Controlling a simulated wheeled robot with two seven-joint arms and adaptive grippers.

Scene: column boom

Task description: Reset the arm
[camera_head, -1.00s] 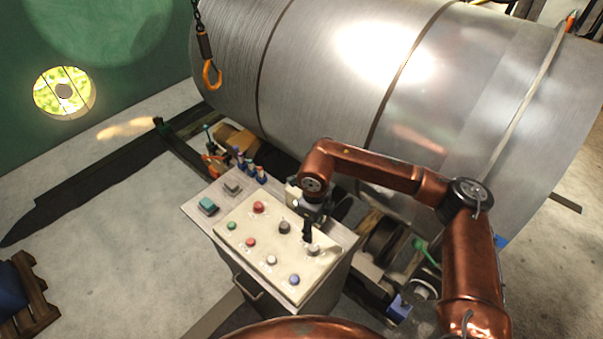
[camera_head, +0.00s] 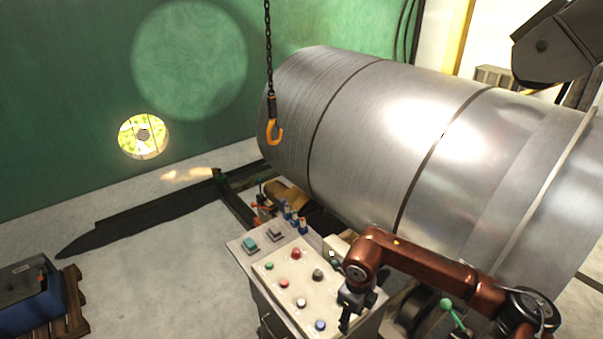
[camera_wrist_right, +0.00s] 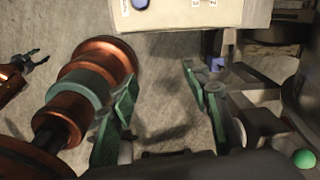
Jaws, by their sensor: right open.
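My right gripper (camera_head: 346,318) is over the right front part of the control console (camera_head: 262,284). In the right wrist view its two green-lit fingers (camera_wrist_right: 160,88) are spread apart with nothing between them. The pale panel edge (camera_wrist_right: 190,14) shows beyond the fingertips at the top. My copper right arm runs from the right side of the head view to the console. My left gripper (camera_wrist_right: 38,60) shows small at the left of the right wrist view, with its fingers apart and empty. It is not in the head view.
A large steel coil (camera_head: 400,130) lies behind the console. An orange hook (camera_head: 274,132) hangs on a chain before it. Buttons such as a red one (camera_head: 296,253) stand up from the panel. A blue box (camera_head: 28,298) sits on a pallet at left. The left floor is mostly clear.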

